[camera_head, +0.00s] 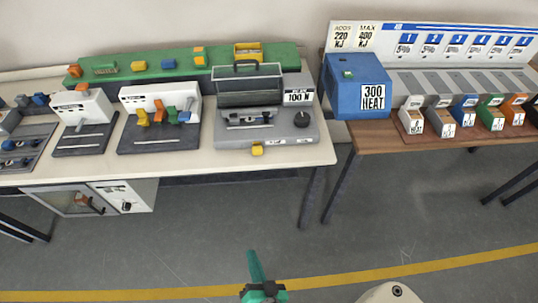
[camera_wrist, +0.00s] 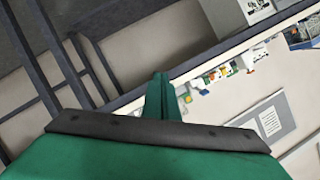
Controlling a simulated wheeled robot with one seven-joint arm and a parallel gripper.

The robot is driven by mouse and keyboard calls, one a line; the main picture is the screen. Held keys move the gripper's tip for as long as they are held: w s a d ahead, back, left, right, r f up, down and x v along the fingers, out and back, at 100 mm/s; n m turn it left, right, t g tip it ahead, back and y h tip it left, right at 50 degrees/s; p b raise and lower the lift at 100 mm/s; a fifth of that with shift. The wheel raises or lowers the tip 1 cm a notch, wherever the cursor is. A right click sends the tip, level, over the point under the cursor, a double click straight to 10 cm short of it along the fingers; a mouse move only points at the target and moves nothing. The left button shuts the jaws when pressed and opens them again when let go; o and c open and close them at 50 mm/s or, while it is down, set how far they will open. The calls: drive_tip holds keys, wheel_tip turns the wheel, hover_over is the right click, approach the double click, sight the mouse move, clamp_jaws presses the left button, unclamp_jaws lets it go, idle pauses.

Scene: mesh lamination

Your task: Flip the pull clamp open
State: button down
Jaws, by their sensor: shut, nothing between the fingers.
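A grey machine (camera_head: 225,135) labelled 100 N stands on the left table, with a dark raised panel with a handle (camera_head: 248,85) at its back, a round black knob (camera_head: 302,119) and a yellow tab at the front. Small dark metal parts (camera_head: 248,117) sit on its top; they may be the pull clamp, but they are too small to tell whether it is open or shut. My green gripper (camera_head: 254,262) is far in front of the tables, over the floor, shut and empty. In the wrist view, its fingers (camera_wrist: 161,95) are together, touching nothing.
On the left table (camera_head: 200,167) stand a fixture with coloured levers (camera_head: 160,105), another white-topped fixture (camera_head: 84,105) and a long green board (camera_head: 120,70). The right table holds a blue 300 HEAT box (camera_head: 355,90) and several coloured bins. Floor between me and the tables is clear.

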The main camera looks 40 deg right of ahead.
drive_tip(key=w+d+f+m, duration=0.1)
drive_tip(key=w+d+m, duration=0.2)
drive_tip(key=w+d, duration=0.25)
drive_tip(key=m+t+h, duration=0.1)
drive_tip(key=m+t, duration=0.3)
drive_tip(key=m, duration=0.4)
approach(280, 159)
wheel_tip(280, 159, up, 3)
drive_tip(key=shift+w+d+f, duration=0.1)
drive_tip(key=shift+w+f, duration=0.15)
drive_tip(key=shift+w, duration=0.05)
drive_tip(key=shift+w+n, duration=0.1)
drive_tip(key=shift+n, duration=0.2)
drive_tip(key=x, duration=0.9)
drive_tip(key=shift+d+f, duration=0.1)
drive_tip(key=shift+f, duration=0.05)
drive_tip(key=shift+w+a, duration=1.05)
drive_tip(key=shift+w, duration=0.05)
drive_tip(key=shift+w+a, duration=0.3)
drive_tip(key=shift+a, duration=0.25)
drive_tip(key=shift+d, duration=0.1)
